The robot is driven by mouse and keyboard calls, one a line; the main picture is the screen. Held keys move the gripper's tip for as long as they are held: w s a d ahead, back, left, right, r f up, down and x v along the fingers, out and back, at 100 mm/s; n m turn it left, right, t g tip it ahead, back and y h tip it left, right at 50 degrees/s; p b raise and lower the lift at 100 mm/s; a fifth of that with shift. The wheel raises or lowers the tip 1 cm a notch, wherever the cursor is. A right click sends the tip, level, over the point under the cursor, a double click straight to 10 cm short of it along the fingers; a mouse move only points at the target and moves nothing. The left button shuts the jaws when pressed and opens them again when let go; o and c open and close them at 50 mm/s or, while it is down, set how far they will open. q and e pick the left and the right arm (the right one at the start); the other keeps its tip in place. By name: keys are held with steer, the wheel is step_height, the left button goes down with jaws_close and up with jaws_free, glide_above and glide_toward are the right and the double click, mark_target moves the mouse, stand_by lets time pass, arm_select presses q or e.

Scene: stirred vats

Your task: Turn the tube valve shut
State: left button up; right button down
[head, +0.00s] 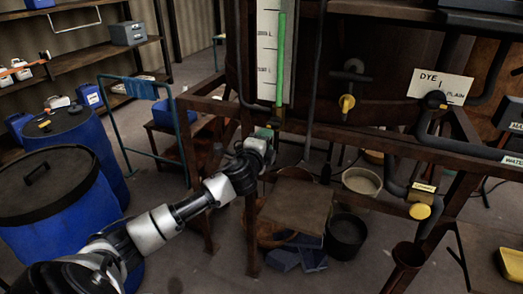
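A level tube (281,62) with green fill stands upright in front of a white scale board (268,50) at top centre. My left arm reaches in from the lower left. Its gripper (268,137) is just below the tube's lower end, against the rusty frame. The tube valve is not clearly visible; a small greenish part (264,132) shows at the gripper's tip, and I cannot tell whether it is the valve or whether the fingers touch it. The fingers are too small and dark to read. My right gripper is out of view.
A yellow-handled valve (347,103) and a DYE sign (441,86) are on the vat to the right. A yellow-capped pipe valve (419,211) hangs lower right. A stool (295,205) and black bucket (346,236) stand below. Blue drums (58,205) fill the left.

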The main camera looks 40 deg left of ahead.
arm_select(q)
steer(key=shift+v, duration=1.7)
step_height(320, 180, down, 22)
steer(key=s+a+n+g, duration=0.2)
steer(key=s+n+g, duration=0.1)
steer(key=n+g, duration=0.15)
steer(key=s+d+f+n+g, duration=0.1)
steer(key=s+f+g, duration=0.1)
steer(key=s+f, duration=0.35)
steer(key=s+d+f+n+g+h, duration=0.1)
steer(key=s+f, duration=0.1)
steer(key=f, duration=0.6)
steer(key=s+d+f+n+g, duration=0.1)
steer(key=s+f+g, duration=0.1)
steer(key=s+f, duration=0.35)
steer(key=s+d+f+n+g+h, duration=0.1)
steer(key=s+d+f, duration=0.4)
steer(key=s, duration=0.6)
steer(key=s+d+f+n+g+h, duration=0.1)
steer(key=s+d+f+n+g, duration=0.1)
steer(key=s+f, duration=0.7)
steer(key=s+d+f+n+g+h, duration=0.1)
steer(key=s+d+f+g, duration=0.3)
steer(key=s, duration=1)
steer(key=d+f+n, duration=0.1)
steer(key=d+f, duration=0.2)
steer(key=shift+s+d, duration=0.3)
steer(key=shift+s, duration=0.1)
steer(key=shift+n, duration=0.25)
